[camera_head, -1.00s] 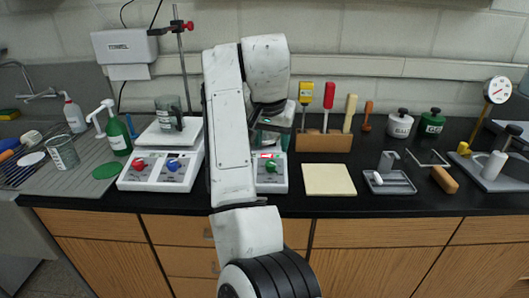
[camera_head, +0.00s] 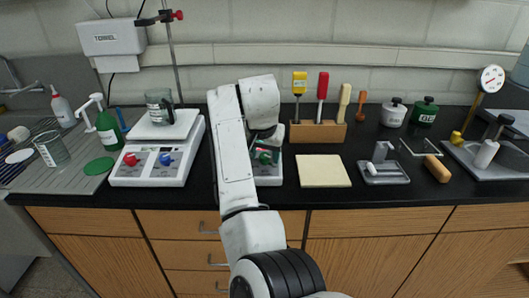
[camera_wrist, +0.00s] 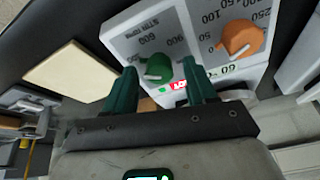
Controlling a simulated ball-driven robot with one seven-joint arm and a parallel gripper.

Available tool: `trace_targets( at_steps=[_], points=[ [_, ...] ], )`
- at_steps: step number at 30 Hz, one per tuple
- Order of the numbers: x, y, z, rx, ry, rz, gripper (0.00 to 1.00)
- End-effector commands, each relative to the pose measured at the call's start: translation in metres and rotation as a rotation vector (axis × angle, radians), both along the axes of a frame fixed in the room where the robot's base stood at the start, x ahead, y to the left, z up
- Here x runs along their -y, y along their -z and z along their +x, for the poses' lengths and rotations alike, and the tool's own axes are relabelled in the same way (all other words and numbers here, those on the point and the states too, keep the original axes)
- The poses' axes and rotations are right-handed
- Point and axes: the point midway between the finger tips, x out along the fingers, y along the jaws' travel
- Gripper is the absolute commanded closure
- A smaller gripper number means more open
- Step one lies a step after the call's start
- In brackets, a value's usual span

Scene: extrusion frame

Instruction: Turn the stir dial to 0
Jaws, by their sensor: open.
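The stir dial is a green knob (camera_wrist: 157,68) on the sloped white front of a device, with printed numbers such as 600 and 900 around it. Its pale pointer mark seems to face the lower left in the wrist view; the exact setting cannot be read. My gripper (camera_wrist: 160,80) is open, its two dark green fingers to either side of the green knob in the picture. Contact cannot be told. An orange dial (camera_wrist: 242,38) with numbers up to 250 sits to the right. In the head view the green knob (camera_head: 265,157) shows beside my arm, which hides much of the device.
A lit red display (camera_wrist: 180,85) is close to the fingers. A second white device (camera_head: 150,176) with red and blue knobs carries a beaker (camera_head: 159,106) on the left. A tool block (camera_head: 318,135) stands behind, and a cream pad (camera_head: 323,171) lies to the right.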

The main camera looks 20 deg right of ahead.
Motion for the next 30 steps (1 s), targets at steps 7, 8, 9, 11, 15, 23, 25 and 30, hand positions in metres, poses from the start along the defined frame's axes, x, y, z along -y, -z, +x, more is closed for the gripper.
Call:
trace_targets(
  at_steps=[7, 8, 9, 11, 15, 23, 25, 30],
  points=[
    [0.0003, 0.0012, 0.0003, 0.000, 0.000, 0.000, 0.44],
    [0.0003, 0.0012, 0.0003, 0.000, 0.000, 0.000, 0.45],
    [0.0003, 0.0012, 0.0002, 0.000, 0.000, 0.000, 0.48],
    [0.0003, 0.0012, 0.0002, 0.000, 0.000, 0.000, 0.54],
    [0.0002, 0.0011, 0.0003, 0.000, 0.000, 0.000, 0.68],
    [0.0003, 0.0010, 0.0002, -0.001, 0.000, -0.001, 0.92],
    [0.0003, 0.0010, 0.0002, -0.001, 0.000, -0.001, 0.99],
    [0.0005, 0.0002, 0.0001, -0.001, -0.006, -0.002, 1.00]
  ],
)
